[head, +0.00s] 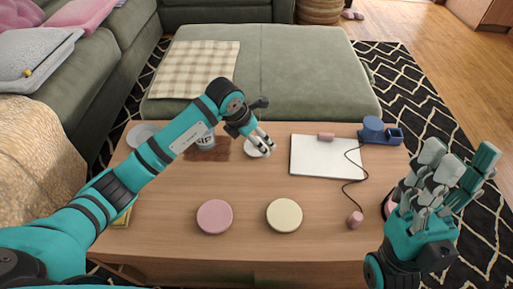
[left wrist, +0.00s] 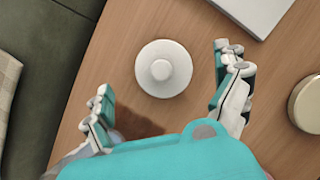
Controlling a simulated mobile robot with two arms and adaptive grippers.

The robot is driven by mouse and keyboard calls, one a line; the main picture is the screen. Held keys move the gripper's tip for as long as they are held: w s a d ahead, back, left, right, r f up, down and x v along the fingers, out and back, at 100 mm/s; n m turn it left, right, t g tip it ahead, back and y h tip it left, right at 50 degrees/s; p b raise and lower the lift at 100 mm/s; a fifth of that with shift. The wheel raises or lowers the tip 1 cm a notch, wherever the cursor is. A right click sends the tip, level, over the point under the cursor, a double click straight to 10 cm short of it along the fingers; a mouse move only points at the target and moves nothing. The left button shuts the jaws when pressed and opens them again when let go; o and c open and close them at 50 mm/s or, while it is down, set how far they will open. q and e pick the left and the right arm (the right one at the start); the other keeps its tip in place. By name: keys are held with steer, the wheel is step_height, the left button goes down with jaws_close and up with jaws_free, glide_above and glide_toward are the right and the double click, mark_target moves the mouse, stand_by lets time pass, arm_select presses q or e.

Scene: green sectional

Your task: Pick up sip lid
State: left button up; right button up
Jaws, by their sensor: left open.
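The sip lid is a round white disc with a raised knob; in the left wrist view the sip lid (left wrist: 178,84) lies flat on the wooden table, in line with the gap between my fingers. In the head view the lid (head: 251,150) is partly covered by my left gripper (head: 267,146). My left gripper is open and empty, its two fingers (left wrist: 163,72) spread wide on either side of the lid; contact is not visible. My right gripper (head: 458,155) is at the table's right edge, apart from the lid, with its fingers spread and nothing between them.
On the table (head: 160,215) are a pink disc (head: 214,216), a cream disc (head: 284,214), a white pad (head: 322,158), and a blue object (head: 374,130). A white cup (head: 206,141) is partly behind my left arm. A white plate (head: 142,133) is left. The ottoman (head: 300,80) stands behind.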

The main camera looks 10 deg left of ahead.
arm_select(q)
steer(key=x, duration=0.3)
steer(key=shift+d+b, duration=0.1)
steer(key=shift+b, duration=0.25)
steer(key=shift+r, duration=0.1)
steer(key=c, duration=0.9)
